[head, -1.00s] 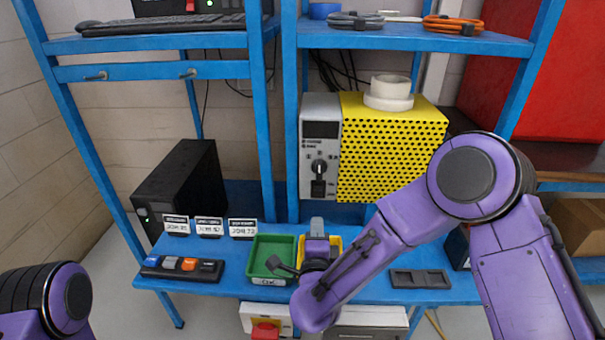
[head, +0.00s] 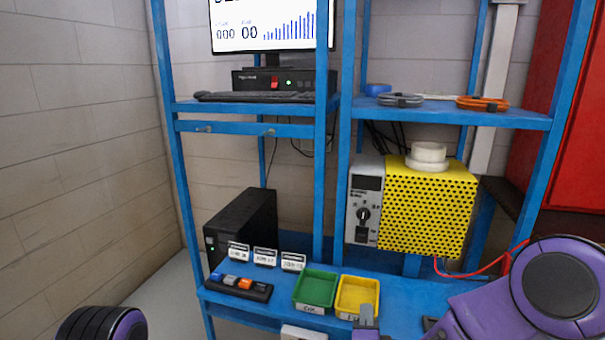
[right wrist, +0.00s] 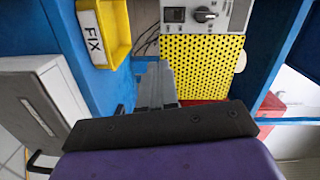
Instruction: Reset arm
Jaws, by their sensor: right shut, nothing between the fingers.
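My right arm (head: 560,295) comes in at the lower right of the head view. My right gripper (head: 367,318) shows only as grey fingers at the bottom edge, in front of the yellow bin (head: 357,294). In the right wrist view the gripper's grey fingers (right wrist: 157,85) are shut with nothing between them, and the yellow bin (right wrist: 106,30) with a "FIX" label is to their upper left. Part of my left arm (head: 102,325) shows at the bottom left; my left gripper is out of view.
A green bin (head: 316,289) stands beside the yellow one on the blue bench. A button strip (head: 240,287), small label stands and a black computer case (head: 240,228) are to the left. A yellow perforated box (head: 428,208) stands behind. Blue posts (head: 343,130) rise from the bench.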

